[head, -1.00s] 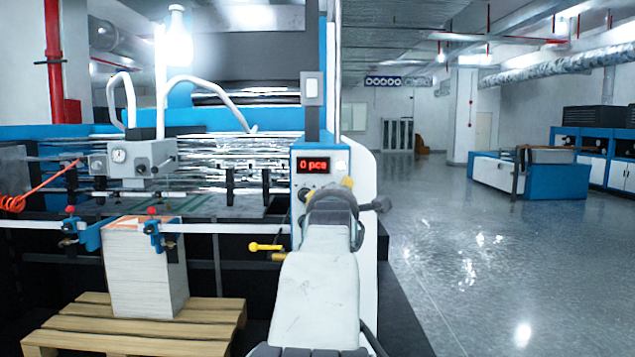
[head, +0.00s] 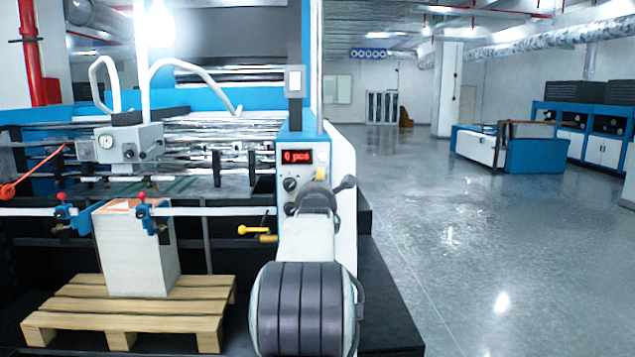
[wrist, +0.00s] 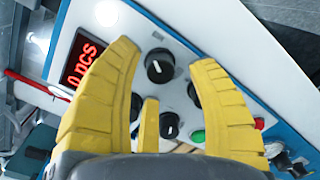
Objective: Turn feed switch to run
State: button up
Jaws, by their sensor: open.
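The control panel (wrist: 125,22) fills much of the wrist view, with a red display (wrist: 84,58) reading "0 pcs". It carries several black rotary knobs with white marks: an upper knob (wrist: 159,67), a right knob (wrist: 194,95) and a lower knob (wrist: 170,125). Another is partly hidden behind the left finger. I cannot read which is the feed switch. My gripper (wrist: 165,58) is open, its yellow fingers spread either side of the upper knob in the picture, with nothing held. In the head view the panel (head: 285,168) is partly covered by my arm; two knobs show.
A green button (wrist: 198,136) and a red button (wrist: 259,123) sit near the right finger. A yellow-handled lever (head: 255,230) juts left below the panel. A paper stack (head: 130,250) stands on a wooden pallet (head: 75,310).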

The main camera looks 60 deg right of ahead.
jog(key=shift+w+d, duration=0.35)
jog(key=shift+d, duration=0.3)
jog(key=shift+o, duration=0.3)
grip_shut()
